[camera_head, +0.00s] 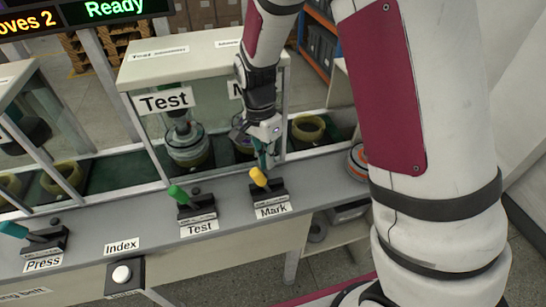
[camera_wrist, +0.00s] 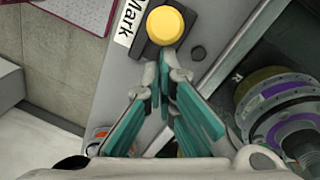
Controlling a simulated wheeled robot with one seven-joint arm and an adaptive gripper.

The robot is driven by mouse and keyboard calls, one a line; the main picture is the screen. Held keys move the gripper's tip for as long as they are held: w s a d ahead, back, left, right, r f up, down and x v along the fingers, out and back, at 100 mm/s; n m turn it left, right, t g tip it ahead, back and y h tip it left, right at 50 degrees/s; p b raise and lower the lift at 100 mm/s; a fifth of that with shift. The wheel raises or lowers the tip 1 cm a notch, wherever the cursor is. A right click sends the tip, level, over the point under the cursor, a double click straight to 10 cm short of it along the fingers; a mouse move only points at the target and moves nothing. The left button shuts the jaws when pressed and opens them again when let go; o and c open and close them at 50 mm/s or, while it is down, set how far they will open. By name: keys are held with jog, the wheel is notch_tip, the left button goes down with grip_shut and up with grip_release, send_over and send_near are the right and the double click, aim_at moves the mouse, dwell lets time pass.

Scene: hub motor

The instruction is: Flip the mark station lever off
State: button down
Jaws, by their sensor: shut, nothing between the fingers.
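The Mark lever has a yellow knob (camera_head: 258,176) on a dark base (camera_head: 268,194) behind the "Mark" label (camera_head: 273,210), on the grey bench ledge. The lever tilts toward the upper left in the head view. My gripper (camera_head: 266,160) is just behind the knob, pointing down, with its teal fingers close together. In the wrist view the yellow knob (camera_wrist: 166,25) is just beyond the fingertips of my gripper (camera_wrist: 165,65), which are shut and hold nothing. I cannot tell whether the fingertips touch the lever.
A green Test lever (camera_head: 178,194) stands to the left, and a teal Press lever (camera_head: 14,229) farther left. A white Index button (camera_head: 122,274) is at the front. Glass-fronted stations stand behind the levers. A purple-ringed hub part (camera_wrist: 280,110) is beside the gripper in the wrist view.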

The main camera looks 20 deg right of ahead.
jog(key=shift+a, duration=0.15)
dwell(0.4)
notch_tip(320, 180, up, 12)
jog(key=w, duration=0.1)
jog(key=shift+w+a, duration=0.2)
jog(key=shift+a, duration=0.15)
dwell(0.6)
